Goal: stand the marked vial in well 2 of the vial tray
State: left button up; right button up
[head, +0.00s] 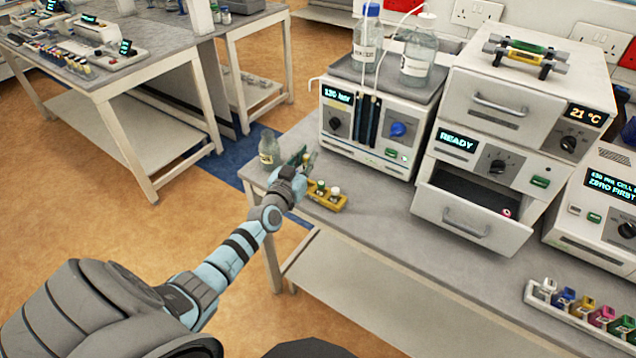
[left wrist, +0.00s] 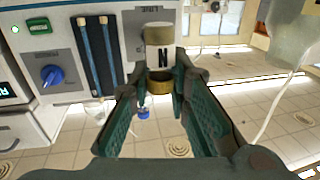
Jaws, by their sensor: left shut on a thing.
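My left gripper (head: 308,162) is beside and slightly above the yellow vial tray (head: 340,207) at the left end of the bench. In the left wrist view, which looks upside down, the left gripper (left wrist: 160,85) is shut on a vial (left wrist: 158,58) by its brown-gold cap. The vial has a white label with a dark N. In the head view I cannot clearly make out the held vial behind the fingers. A white-capped vial (head: 335,193) and a green one (head: 320,187) show at the tray; well numbers are too small to read. My right gripper is not in view.
A clear bottle (head: 269,149) stands just left of the gripper at the bench edge. The pump unit (head: 365,128) stands behind the tray. A drawer unit (head: 490,150) with one open drawer is to the right. Bare bench lies in front of it.

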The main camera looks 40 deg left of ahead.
pick_arm(q)
notch_tip(320, 180, down, 8)
jog(key=b, duration=0.6)
jog(key=shift+r, duration=0.5)
jog(key=shift+f, duration=0.2)
jog(key=o, duration=0.8)
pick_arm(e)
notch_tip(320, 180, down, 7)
pick_arm(q)
jog(key=shift+o, duration=0.2)
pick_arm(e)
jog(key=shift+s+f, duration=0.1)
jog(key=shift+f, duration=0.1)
pick_arm(q)
jog(key=p+v, duration=0.5)
jog(key=v, duration=0.9)
jog(key=shift+s+d, duration=0.15)
jog(key=shift+s, duration=0.05)
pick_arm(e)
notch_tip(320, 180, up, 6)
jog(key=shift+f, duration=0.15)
